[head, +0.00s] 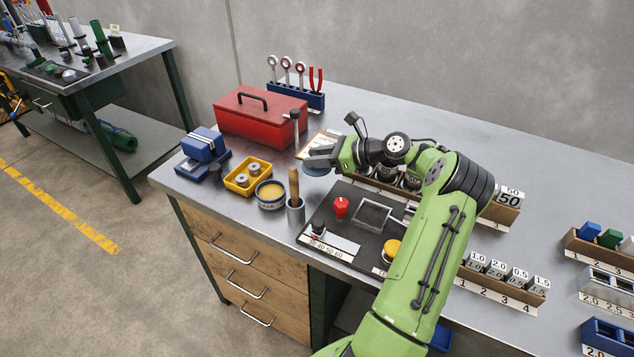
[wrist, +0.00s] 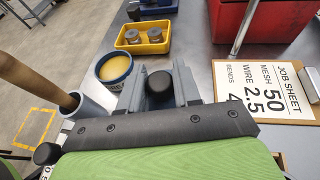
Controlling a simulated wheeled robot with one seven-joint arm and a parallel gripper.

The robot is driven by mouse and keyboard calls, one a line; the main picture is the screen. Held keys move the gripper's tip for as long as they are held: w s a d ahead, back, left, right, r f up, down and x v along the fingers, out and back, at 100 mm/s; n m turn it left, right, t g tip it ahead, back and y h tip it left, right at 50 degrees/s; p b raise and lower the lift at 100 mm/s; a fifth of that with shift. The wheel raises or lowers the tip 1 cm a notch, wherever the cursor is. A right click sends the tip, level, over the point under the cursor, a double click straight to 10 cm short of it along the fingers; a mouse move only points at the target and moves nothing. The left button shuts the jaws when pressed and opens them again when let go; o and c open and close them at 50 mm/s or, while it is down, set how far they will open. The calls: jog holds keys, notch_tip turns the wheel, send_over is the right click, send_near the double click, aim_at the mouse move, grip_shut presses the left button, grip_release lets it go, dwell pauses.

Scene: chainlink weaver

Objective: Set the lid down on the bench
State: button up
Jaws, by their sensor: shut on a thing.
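My gripper (head: 318,158) is over the bench (head: 375,115), behind and right of the open tin. It is shut on the lid (head: 316,172), a small blue disc showing under the fingers in the head view. In the wrist view a round black knob sits between the grey fingers (wrist: 158,88); the lid's disc is mostly hidden there. I cannot tell whether the lid touches the bench. The blue-rimmed tin (head: 271,196) is open with yellow grease inside; it also shows in the wrist view (wrist: 114,68), left of the fingers.
A brush stands in a grey cup (head: 296,213) in front. A yellow tray (head: 247,178) with spools and a red toolbox (head: 245,122) stand left and behind. A job sheet clipboard (wrist: 262,92) lies close right of the fingers. A dark board (head: 340,228) lies in front.

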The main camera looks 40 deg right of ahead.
aim_at(317, 184)
notch_tip(317, 184, down, 6)
jog(key=shift+r+b, duration=0.1)
jog(key=shift+b, duration=0.85)
jog(key=shift+r, duration=0.15)
jog(key=o, duration=1.1)
jog(key=shift+c, duration=0.2)
